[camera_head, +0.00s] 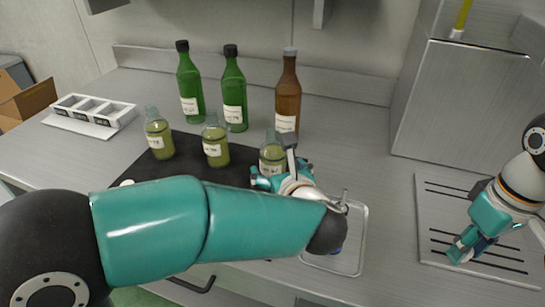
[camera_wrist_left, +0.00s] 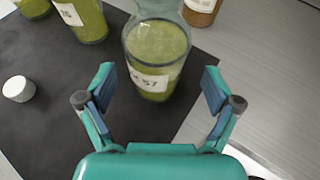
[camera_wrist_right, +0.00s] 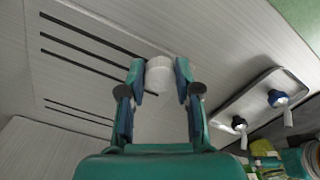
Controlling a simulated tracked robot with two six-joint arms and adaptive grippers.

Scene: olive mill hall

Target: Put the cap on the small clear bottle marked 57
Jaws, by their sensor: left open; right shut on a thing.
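The small clear bottle marked 57 (camera_wrist_left: 155,50) holds yellow-green liquid and stands upright and uncapped on the dark mat (camera_wrist_left: 60,130). In the head view this bottle (camera_head: 272,154) is partly hidden by my left gripper (camera_head: 278,172). In the left wrist view my left gripper (camera_wrist_left: 157,88) is open, its fingers apart on either side of the bottle's lower part. My right gripper (camera_wrist_right: 160,82) is shut on a white cap (camera_wrist_right: 159,66). In the head view my right gripper (camera_head: 466,246) is at the far right, above the slotted board; the cap is hard to make out there.
Two similar uncapped bottles (camera_head: 158,137) (camera_head: 214,146) stand left of it. Another white cap (camera_wrist_left: 18,89) lies on the mat. Green bottles (camera_head: 233,95) and a brown bottle (camera_head: 286,95) stand behind. A metal tray (camera_head: 360,225) and slotted board (camera_head: 430,205) lie right.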

